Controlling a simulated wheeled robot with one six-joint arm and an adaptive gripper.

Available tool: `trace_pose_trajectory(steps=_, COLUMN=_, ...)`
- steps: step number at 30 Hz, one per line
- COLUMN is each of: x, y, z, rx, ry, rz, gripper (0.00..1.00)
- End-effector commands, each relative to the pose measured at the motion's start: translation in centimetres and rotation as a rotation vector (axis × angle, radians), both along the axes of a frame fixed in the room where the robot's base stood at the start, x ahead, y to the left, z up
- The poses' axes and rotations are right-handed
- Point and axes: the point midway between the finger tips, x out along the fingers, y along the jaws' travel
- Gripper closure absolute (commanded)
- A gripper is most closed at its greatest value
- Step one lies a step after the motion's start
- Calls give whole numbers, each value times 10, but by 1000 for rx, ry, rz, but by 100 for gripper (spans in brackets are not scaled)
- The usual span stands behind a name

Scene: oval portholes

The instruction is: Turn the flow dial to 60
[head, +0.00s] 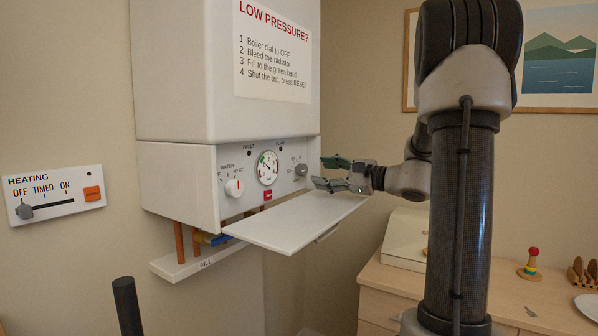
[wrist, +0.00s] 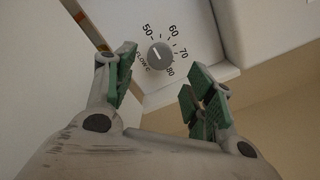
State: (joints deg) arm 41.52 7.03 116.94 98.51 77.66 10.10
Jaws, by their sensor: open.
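The flow dial (wrist: 160,56) is a round grey knob on the boiler's white front panel, with marks 50, 60, 70 and 80 around it. Its pale pointer line seems to tilt up and left, towards 50, though it is small. In the head view the dial (head: 301,170) is at the right end of the panel. My gripper (head: 323,174) is open and empty, just right of the dial and apart from it. In the wrist view my gripper's green-padded fingers (wrist: 163,75) stand apart, one on each side of the dial in the picture.
A white flap (head: 297,224) hangs open below the panel, under my gripper. A wooden cabinet (head: 390,290) stands at lower right.

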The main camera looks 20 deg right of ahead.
Motion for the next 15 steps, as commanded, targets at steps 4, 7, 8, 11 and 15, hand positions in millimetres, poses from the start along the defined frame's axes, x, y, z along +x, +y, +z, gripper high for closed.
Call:
trace_pose_trajectory(steps=4, x=21, y=16, z=0, rx=0, ry=0, rz=4, gripper=46)
trace_pose_trajectory(steps=7, x=35, y=25, z=0, rx=0, ry=1, rz=4, gripper=46)
trace_pose_trajectory(steps=8, x=39, y=27, z=0, rx=0, ry=1, rz=4, gripper=46)
trace_pose_trajectory(steps=11, x=49, y=33, z=0, rx=0, ry=1, rz=2, gripper=46)
trace_pose_trajectory(steps=15, x=55, y=38, z=0, rx=0, ry=0, rz=1, gripper=46)
